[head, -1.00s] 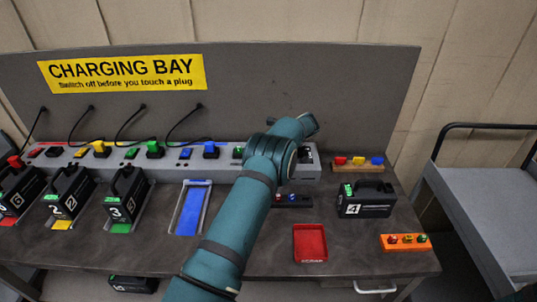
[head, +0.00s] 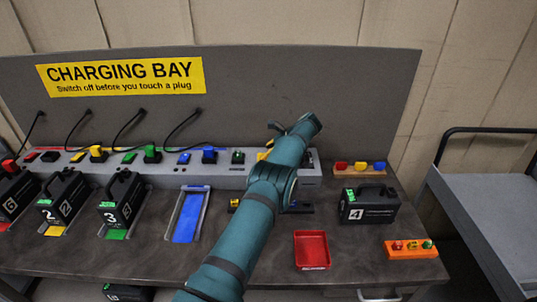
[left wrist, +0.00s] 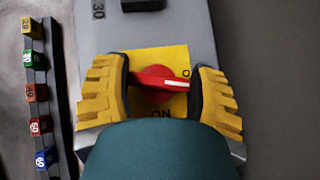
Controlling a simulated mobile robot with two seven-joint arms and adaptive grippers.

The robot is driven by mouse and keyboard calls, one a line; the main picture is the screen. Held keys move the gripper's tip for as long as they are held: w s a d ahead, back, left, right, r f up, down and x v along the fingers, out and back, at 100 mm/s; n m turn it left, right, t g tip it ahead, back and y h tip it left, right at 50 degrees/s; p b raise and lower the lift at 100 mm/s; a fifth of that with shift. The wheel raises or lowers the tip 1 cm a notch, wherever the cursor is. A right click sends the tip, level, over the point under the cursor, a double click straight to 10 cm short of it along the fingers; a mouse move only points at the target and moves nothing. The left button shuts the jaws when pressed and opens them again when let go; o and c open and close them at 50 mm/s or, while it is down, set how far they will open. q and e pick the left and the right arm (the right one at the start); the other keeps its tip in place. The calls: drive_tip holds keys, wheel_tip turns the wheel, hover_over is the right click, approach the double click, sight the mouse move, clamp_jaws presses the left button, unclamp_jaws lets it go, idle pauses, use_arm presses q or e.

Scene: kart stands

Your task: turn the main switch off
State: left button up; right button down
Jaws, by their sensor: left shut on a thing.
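The main switch is a red rotary knob (left wrist: 155,85) with a white line, on a yellow plate (left wrist: 150,57) in the left wrist view. The white line points right, just below a partly covered label starting with O. The word ON stands at the plate's lower edge. My left gripper (left wrist: 163,88) is shut on the knob, one yellow finger on each side. In the head view my left arm (head: 265,190) reaches to the right end of the grey power strip (head: 170,170) and hides the knob. My right gripper is in neither view.
Black battery packs (head: 122,200) stand in bays at left, with plugs and cables behind. An empty blue bay (head: 187,217), a red tray (head: 311,250), battery 4 (head: 370,203) and an orange block (head: 411,249) are on the bench. A grey cart (head: 490,200) stands at right.

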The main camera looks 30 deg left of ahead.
use_arm(q)
drive_tip(key=shift+r, duration=0.1)
drive_tip(key=o, duration=1.2)
